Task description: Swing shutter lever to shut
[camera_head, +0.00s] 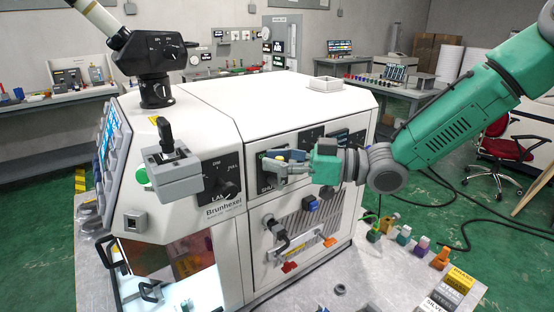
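The white machine (290,95) marked Brunhexel stands in the middle of the head view. A dark panel (262,185) on its front face carries a label of which only "SHU" can be read. My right gripper (277,162), on the green arm from the right, is in front of this panel. Its fingers cover most of the panel. A grey and blue shape shows at the fingertips; I cannot tell lever from finger there, nor whether they touch. The shutter lever's position is hidden.
Left of the gripper is a dial panel (222,177) marked LA. Below is a vented door with a black handle (277,234) and red and orange parts. Several small coloured pieces and labelled blocks (460,281) stand on the grey table (385,285) at right.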

